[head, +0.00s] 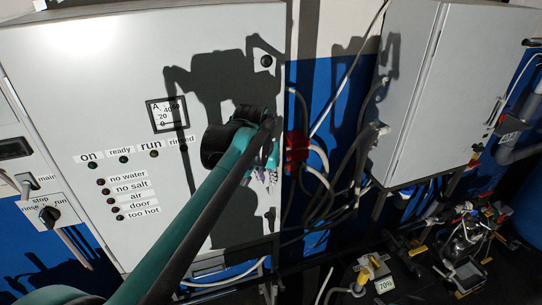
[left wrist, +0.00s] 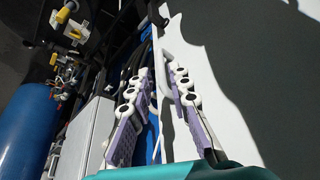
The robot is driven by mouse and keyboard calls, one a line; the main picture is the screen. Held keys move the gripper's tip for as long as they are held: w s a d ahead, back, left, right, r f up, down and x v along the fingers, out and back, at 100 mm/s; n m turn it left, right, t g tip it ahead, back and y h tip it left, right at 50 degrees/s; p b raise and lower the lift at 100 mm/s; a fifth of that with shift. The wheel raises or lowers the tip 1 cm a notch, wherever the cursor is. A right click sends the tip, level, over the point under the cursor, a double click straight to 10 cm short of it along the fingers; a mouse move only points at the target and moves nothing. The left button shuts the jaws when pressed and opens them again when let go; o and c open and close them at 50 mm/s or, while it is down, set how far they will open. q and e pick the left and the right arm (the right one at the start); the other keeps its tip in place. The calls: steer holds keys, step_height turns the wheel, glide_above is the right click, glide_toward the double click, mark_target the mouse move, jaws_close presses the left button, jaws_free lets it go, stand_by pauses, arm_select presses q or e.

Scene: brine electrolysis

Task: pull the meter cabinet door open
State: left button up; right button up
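The meter cabinet door (head: 75,95) is a large pale grey panel with an ammeter (head: 167,114), lamps and printed labels. It fills the left of the head view and looks shut. My left gripper (head: 268,170) is at the door's right edge, below a round black lock (head: 266,61). In the left wrist view its purple-padded fingers (left wrist: 162,75) stand apart, with a gap between them. A pale strip and the blue wall show in that gap. I cannot tell whether the fingers touch the door. Any handle there is hidden by the gripper. My right gripper is not in view.
A second grey cabinet (head: 410,90) stands to the right, with hoses and cables (head: 335,165) hanging between the two. A red fitting (head: 297,146) is close beside my left gripper. Valves and tubing (head: 465,240) clutter the lower right. A blue tank (left wrist: 27,125) shows in the wrist view.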

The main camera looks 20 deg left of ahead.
mark_target(271, 192)
arm_select(q)
steer(key=x, duration=0.2)
steer(key=p+x, duration=0.1)
steer(key=x, duration=0.1)
steer(key=w+x, duration=0.1)
steer(key=x, duration=0.1)
steer(key=shift+w+f, duration=0.1)
steer(key=shift+w, duration=0.2)
steer(key=shift+s, duration=0.1)
jaws_close()
